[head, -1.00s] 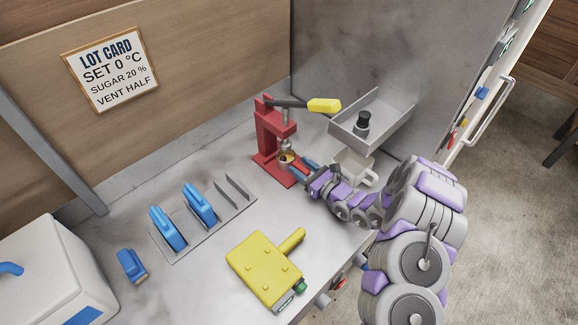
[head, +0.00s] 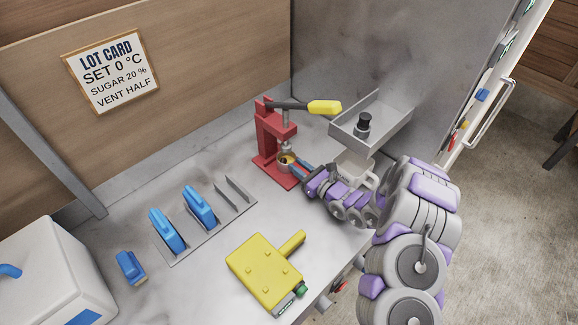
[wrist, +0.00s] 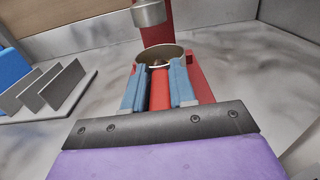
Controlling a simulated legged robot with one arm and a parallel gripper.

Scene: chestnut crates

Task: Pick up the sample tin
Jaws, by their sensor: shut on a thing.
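The sample tin (head: 286,163) is a small open round tin with something yellowish and dark inside. It stands at the red press (head: 270,145), below the press's round ram. It also shows in the wrist view (wrist: 163,52), between and beyond my fingertips. The tin's lower part is hidden by the fingers.
The press lever with its yellow handle (head: 324,106) is above. A rack (head: 180,257) with blue items and a yellow device (head: 262,270) stand in front.

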